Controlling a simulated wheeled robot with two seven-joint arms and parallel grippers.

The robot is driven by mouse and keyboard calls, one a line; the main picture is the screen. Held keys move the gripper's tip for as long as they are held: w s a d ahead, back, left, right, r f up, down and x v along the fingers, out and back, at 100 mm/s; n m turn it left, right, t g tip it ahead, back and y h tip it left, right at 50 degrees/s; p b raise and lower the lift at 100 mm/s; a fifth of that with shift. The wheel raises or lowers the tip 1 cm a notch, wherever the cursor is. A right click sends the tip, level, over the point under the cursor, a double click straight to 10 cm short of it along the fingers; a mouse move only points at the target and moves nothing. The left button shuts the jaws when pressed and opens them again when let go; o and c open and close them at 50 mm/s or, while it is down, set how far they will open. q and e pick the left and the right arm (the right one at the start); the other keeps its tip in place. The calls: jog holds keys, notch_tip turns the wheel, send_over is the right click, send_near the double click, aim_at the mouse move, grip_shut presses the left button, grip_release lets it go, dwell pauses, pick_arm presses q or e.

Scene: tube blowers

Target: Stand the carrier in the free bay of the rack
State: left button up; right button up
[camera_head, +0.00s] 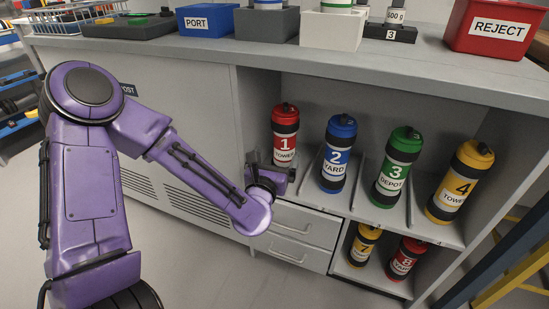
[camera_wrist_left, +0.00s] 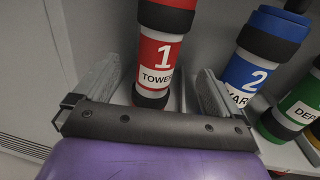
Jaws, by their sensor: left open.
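The red carrier "1" (camera_head: 285,130) stands upright at the left end of the rack's upper shelf (camera_head: 440,232). The blue carrier "2" (camera_head: 338,152), green carrier "3" (camera_head: 397,168) and yellow carrier "4" (camera_head: 460,182) stand to its right, with thin dividers between. My left gripper (camera_head: 270,168) is open, low in front of the red carrier. I see no empty bay on the upper shelf. My right gripper is out of view.
A yellow carrier "7" (camera_head: 363,245) and red carrier "8" (camera_head: 405,258) stand on the lower shelf, beside drawers (camera_head: 300,235). The worktop above bears a red REJECT bin (camera_head: 495,27), a blue PORT box (camera_head: 207,20) and a wire basket (camera_head: 75,15). A yellow frame (camera_head: 505,260) stands at right.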

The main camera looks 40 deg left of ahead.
pick_arm(q)
jog(key=s+d+f+m+g+h, duration=0.2)
jog(key=s+f+m+g, duration=0.3)
jog(key=f+m, duration=0.6)
jog(key=s+d+f+m+g+h, duration=0.1)
jog(key=s+d+f+m+g, duration=0.1)
jog(key=s+f+m, duration=0.85)
jog(key=s+f+m+g, duration=0.7)
jog(key=s+f+m, duration=0.5)
jog(key=s+f, duration=0.2)
notch_tip(320, 180, up, 33)
jog(key=p, duration=3.2)
jog(key=shift+a+r+p, duration=0.15)
jog(key=shift+a+p, duration=0.1)
jog(key=shift+p, duration=0.15)
